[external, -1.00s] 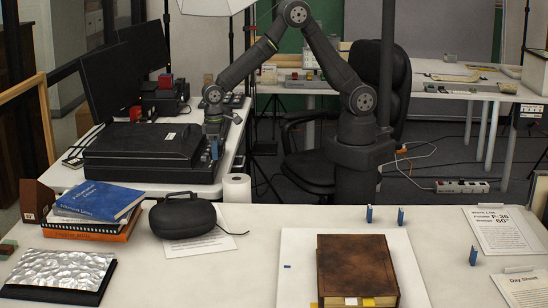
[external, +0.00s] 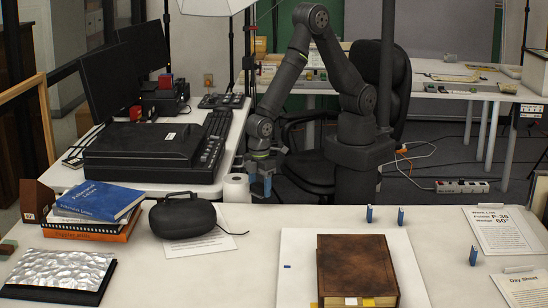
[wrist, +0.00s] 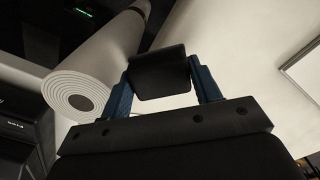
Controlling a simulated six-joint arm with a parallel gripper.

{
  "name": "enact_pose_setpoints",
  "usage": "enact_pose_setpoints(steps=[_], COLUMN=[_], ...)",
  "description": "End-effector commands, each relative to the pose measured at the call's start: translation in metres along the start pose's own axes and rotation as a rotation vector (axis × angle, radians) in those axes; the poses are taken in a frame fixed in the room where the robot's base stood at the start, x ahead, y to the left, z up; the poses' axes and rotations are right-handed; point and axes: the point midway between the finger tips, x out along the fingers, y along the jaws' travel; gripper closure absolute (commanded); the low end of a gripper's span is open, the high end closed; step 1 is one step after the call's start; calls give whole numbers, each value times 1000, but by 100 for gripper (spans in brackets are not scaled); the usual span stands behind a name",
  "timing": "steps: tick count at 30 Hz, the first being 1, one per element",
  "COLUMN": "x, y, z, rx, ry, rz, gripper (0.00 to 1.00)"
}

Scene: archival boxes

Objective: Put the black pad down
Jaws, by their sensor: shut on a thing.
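My gripper (external: 267,184) hangs from the bent arm just right of the white paper roll, near the back edge of the front table. In the wrist view, its two blue fingers (wrist: 162,84) are shut on the black pad (wrist: 158,70), a small dark block held between the fingertips. In the external view the pad is too small and dark to make out. Pale table surface shows beyond the pad in the wrist view.
The white roll (external: 236,188) stands close to my gripper; it also shows in the wrist view (wrist: 68,92). A black case (external: 183,216), a brown book (external: 357,268) on a white board and small blue posts (external: 401,216) occupy the front table. A black scanner (external: 140,155) sits behind left.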

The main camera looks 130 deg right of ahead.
Motion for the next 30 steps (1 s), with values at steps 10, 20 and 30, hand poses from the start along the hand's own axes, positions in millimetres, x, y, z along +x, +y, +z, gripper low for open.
enact_pose_setpoints(steps=[10,20,30], x=[7,7,0], y=[-4,-3,-16], z=[8,8,-18], rx=[1,1,85], ry=[-5,-5,-3], rz=[0,0,0], gripper=[65,65,65])
